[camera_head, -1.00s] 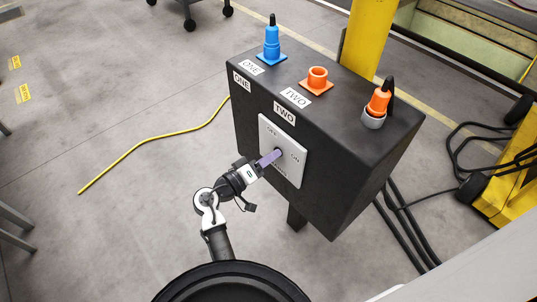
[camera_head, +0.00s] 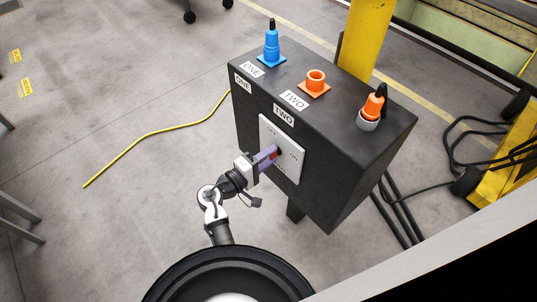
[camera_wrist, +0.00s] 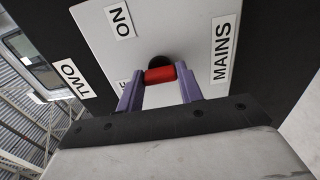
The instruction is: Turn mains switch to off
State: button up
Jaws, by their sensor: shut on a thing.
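The mains switch has a red handle (camera_wrist: 160,75) on a light grey plate (camera_wrist: 195,30) with ON, MAINS and partly hidden OFF labels. The plate (camera_head: 292,135) is on the front face of a black box (camera_head: 345,170). My gripper (camera_wrist: 158,80) has two purple fingers, one on each side of the red handle, shut on it. In the head view my gripper (camera_head: 266,157) reaches the plate from the lower left, and a bit of red shows at its tips. The handle's exact angle is hard to tell.
A yellow post (camera_head: 367,40) stands behind. Black cables (camera_head: 398,210) hang at the right. A yellow cable lies on the floor at left.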

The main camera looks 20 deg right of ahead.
dwell(0.3)
jog(key=o, duration=1)
jog(key=b+v, duration=0.3)
jog(key=v, duration=1)
jog(key=shift+s+a+b, duration=0.1)
jog(key=shift+a+b, duration=0.25)
jog(key=shift+a, duration=0.05)
